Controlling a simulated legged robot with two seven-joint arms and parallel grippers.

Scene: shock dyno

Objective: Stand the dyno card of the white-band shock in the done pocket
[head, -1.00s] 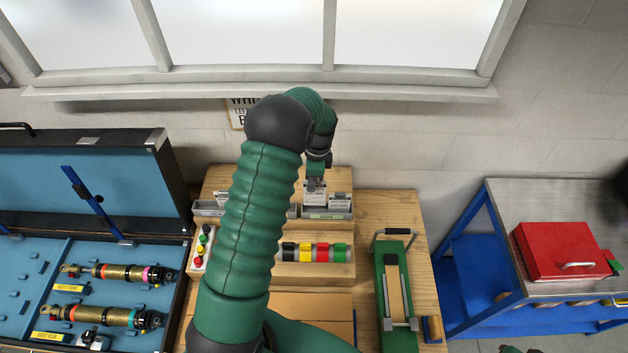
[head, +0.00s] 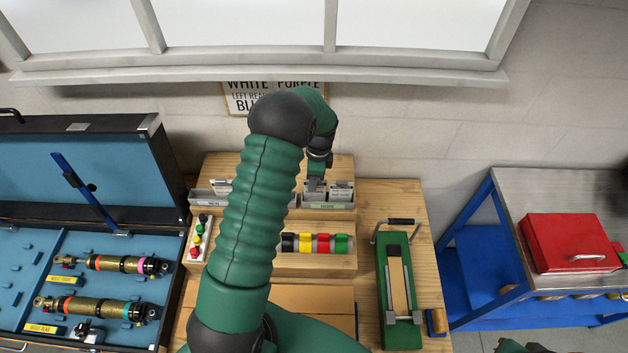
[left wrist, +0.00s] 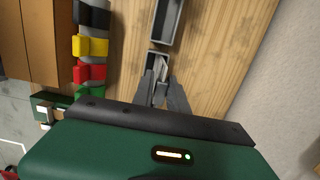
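My left gripper (head: 315,184) is at the done pocket (head: 328,205), a grey tray with a green label at the back of the bench. Pale cards stand there; one card (head: 341,191) is just right of the gripper. In the left wrist view, the fingers (left wrist: 161,77) point down at the pocket, with a gap between them and a pale card edge (left wrist: 162,70) at the tips. Whether they touch it is unclear. Another pocket (head: 207,197) with a card (head: 221,187) stands left, partly hidden by my arm. The card's writing is too small to read. My right gripper is not seen.
Coloured bands (head: 318,243) sit on a wooden step before the pockets. A green fixture (head: 402,290) stands right. An open blue-lined case with a pink-banded shock (head: 122,264) and a cyan-banded shock (head: 95,309) lies left. A red box (head: 567,243) sits on the cart.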

